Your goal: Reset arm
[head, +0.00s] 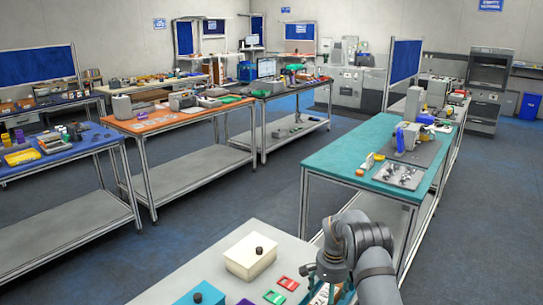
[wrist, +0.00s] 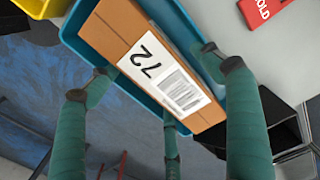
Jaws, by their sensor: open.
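In the wrist view a brown box (wrist: 105,32) with a white label (wrist: 162,75) reading 72 and a barcode lies in a blue tray (wrist: 72,28). The fingers are over or around the tray; whether any touches it I cannot tell. In the head view my gripper (head: 325,287) is low at the bottom centre, above the near grey table (head: 222,262). My arm hides part of that table there.
A white box with a black knob (head: 250,257), a teal box (head: 202,295), a red card (head: 288,283) and a green card (head: 274,297) are on the near table. A teal-topped bench (head: 345,155) with equipment stands behind at the right. Open floor (head: 240,195) lies between benches.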

